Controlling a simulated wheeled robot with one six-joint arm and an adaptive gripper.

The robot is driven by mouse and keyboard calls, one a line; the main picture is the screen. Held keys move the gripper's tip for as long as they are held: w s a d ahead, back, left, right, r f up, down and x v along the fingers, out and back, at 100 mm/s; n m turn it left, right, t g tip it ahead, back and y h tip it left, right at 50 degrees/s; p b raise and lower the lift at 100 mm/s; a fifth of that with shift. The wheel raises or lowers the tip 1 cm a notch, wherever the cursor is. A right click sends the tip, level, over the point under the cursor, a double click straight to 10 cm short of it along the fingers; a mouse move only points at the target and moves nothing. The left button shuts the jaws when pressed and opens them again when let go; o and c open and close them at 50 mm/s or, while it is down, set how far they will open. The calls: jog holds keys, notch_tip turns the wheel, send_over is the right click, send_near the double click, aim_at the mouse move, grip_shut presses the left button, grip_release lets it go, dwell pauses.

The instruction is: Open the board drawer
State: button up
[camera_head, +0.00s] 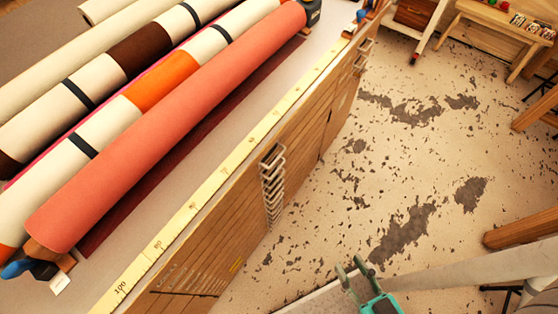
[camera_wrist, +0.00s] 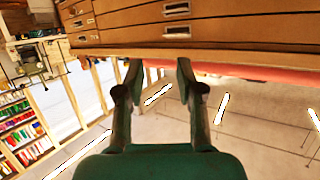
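A wide wooden drawer cabinet (camera_head: 250,200) has many thin drawers stacked on its front, all looking closed. A column of metal drawer handles (camera_head: 272,190) shows on that front. Which drawer is the board drawer I cannot tell.
Several long fabric or foil rolls (camera_head: 170,115) lie on the cabinet top, behind a yellow measuring strip (camera_head: 195,205). The speckled floor (camera_head: 390,150) in front is mostly free. Wooden furniture legs (camera_head: 520,228) stand at the right. A shelf of colourful items (camera_wrist: 15,115) shows in the wrist view.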

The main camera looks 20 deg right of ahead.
jog(key=w+f+m+g+y, duration=0.1)
jog(key=w+f+m+g, duration=0.2)
jog(key=w+f+m, duration=0.75)
jog(key=w+d+r+t+y, duration=0.1)
jog(key=w+d+r+y, duration=0.1)
jog(key=w+y, duration=0.3)
jog(key=w+d+r+t+y, duration=0.1)
jog(key=w+r+y, duration=0.1)
jog(key=w, duration=0.5)
jog(key=x, duration=1)
jog(key=shift+w, duration=0.2)
jog(key=shift+a+m, duration=0.1)
jog(key=shift+m, duration=0.15)
grip_shut()
